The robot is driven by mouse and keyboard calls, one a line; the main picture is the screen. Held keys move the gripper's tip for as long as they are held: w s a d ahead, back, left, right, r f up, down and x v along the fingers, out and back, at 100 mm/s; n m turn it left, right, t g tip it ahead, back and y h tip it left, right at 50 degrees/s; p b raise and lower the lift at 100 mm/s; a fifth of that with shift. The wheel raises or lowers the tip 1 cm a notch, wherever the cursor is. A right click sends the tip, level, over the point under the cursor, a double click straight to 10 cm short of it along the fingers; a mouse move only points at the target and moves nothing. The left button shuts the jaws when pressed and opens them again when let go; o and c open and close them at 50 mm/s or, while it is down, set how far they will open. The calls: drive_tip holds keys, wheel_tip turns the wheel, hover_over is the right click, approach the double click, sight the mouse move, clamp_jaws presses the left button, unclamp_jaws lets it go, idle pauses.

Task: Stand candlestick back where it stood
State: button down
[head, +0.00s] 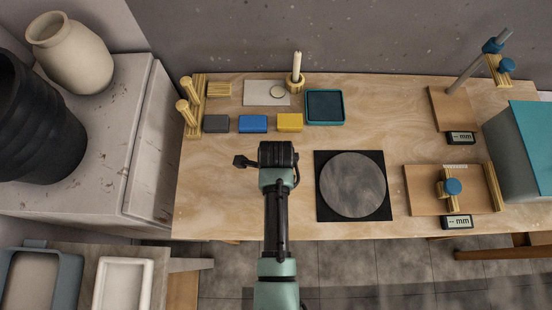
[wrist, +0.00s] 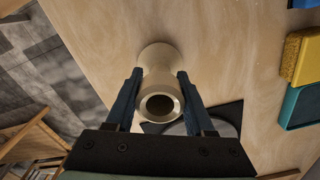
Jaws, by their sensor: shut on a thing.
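The candlestick (wrist: 160,92) is a pale, brass-coloured, spool-shaped piece with a round hollow top and a wider far end. In the wrist view it sits between the two dark blue fingers of my gripper (wrist: 160,76), which is shut on it. Its open top faces the camera, and its far end points toward the wooden table; I cannot tell whether it touches the table. In the head view my gripper (head: 278,155) is over the middle of the table, left of the turntable, and hides the candlestick.
A black square with a grey disc (head: 352,185) lies right of my gripper. Behind are grey, blue (head: 253,123) and yellow (head: 290,122) blocks, a teal tray (head: 325,107), a white card (head: 262,92) and a candle in a holder (head: 297,75). Gauges (head: 452,187) stand right.

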drive_tip(key=shift+c, duration=0.9)
unclamp_jaws()
wheel_tip(320, 180, up, 13)
drive_tip(key=b, duration=0.1)
